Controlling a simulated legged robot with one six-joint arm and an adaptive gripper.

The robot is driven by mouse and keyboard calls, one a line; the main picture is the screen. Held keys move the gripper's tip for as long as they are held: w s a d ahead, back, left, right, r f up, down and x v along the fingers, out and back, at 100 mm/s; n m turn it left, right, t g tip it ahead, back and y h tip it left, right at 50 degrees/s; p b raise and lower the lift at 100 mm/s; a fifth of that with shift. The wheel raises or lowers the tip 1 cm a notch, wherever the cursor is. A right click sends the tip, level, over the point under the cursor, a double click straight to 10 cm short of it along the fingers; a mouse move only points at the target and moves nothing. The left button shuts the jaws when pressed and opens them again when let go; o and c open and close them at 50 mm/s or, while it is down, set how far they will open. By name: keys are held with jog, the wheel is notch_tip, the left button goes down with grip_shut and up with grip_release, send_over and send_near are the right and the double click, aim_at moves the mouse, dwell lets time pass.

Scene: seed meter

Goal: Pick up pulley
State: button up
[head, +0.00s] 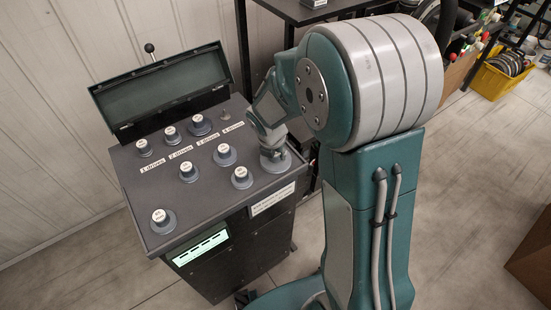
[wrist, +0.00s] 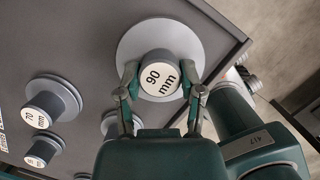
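A grey pulley (wrist: 160,30) with a wide round flange and a raised hub labelled 90 mm lies on the machine's dark top near its edge. It also shows in the head view (head: 284,163), partly hidden by my gripper. My gripper (wrist: 160,72) is down at this pulley, with one green finger on each side of the hub. The fingertips are very close to the hub; I cannot tell whether they press on it. In the head view my gripper (head: 272,148) stands over the pulley at the right end of the top.
Several smaller pulleys stand on the same top, including one labelled 70 mm (wrist: 42,110) and one at the front left corner (head: 163,221). A raised lid (head: 165,88) stands along the back. A yellow crate (head: 495,80) is on the floor at the far right.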

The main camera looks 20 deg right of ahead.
jog(key=shift+d, duration=0.15)
grip_shut()
jog(key=shift+r, duration=0.1)
jog(key=shift+r, duration=0.3)
notch_tip(320, 180, up, 2)
jog(key=shift+r, duration=0.1)
jog(key=s+a+r, duration=0.4)
jog(key=s+r, duration=0.1)
jog(key=r, duration=0.2)
jog(key=s+a+r, duration=0.5)
jog(key=r, duration=0.2)
jog(key=shift+s+a+r, duration=0.15)
jog(key=shift+s+a, duration=0.1)
dwell(0.3)
